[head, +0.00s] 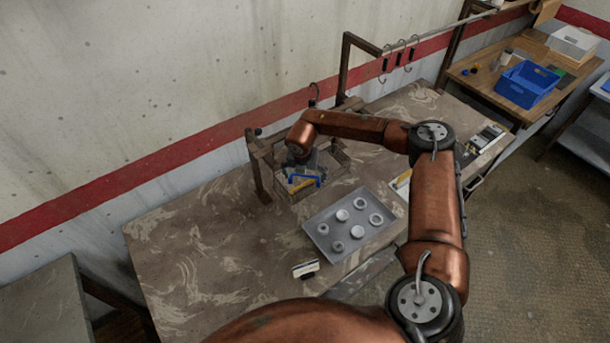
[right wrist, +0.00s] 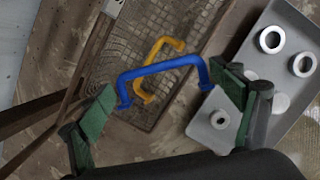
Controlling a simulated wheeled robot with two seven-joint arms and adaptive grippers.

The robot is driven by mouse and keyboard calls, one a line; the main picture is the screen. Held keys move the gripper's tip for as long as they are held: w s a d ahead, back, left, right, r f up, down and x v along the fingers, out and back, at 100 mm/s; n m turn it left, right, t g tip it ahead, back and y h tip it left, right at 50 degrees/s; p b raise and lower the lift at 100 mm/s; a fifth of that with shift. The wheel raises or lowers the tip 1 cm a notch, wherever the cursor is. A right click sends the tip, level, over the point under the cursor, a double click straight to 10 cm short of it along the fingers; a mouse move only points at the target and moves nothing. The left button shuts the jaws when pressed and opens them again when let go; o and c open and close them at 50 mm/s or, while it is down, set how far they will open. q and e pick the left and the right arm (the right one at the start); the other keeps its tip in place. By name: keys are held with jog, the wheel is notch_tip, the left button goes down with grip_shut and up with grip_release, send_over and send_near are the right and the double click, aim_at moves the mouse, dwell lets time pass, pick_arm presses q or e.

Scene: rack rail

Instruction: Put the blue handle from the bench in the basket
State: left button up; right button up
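The blue handle (right wrist: 160,70) is a U-shaped bar; it also shows in the head view (head: 304,180). My right gripper (right wrist: 166,88) is spread wide, its green finger pads against the two ends of the blue handle, holding it lengthwise. The handle is over the wire basket (right wrist: 116,73) on the bench, which also shows in the head view (head: 327,180). A yellow handle (right wrist: 155,55) lies in the basket beyond the blue one. The gap between the blue handle and the basket floor is hard to judge. My left gripper is not in view.
A grey tray (head: 325,223) with several round metal parts lies just right of the basket. A small black-and-white block (head: 306,268) is near the bench's front. A rail with hooks (head: 384,66) rises behind. A blue bin (head: 527,84) stands on another table. The bench's left part is clear.

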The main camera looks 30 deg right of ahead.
jog(key=o, duration=0.4)
jog(key=b+v, duration=0.2)
jog(key=v, duration=1)
jog(key=shift+s+a, duration=0.1)
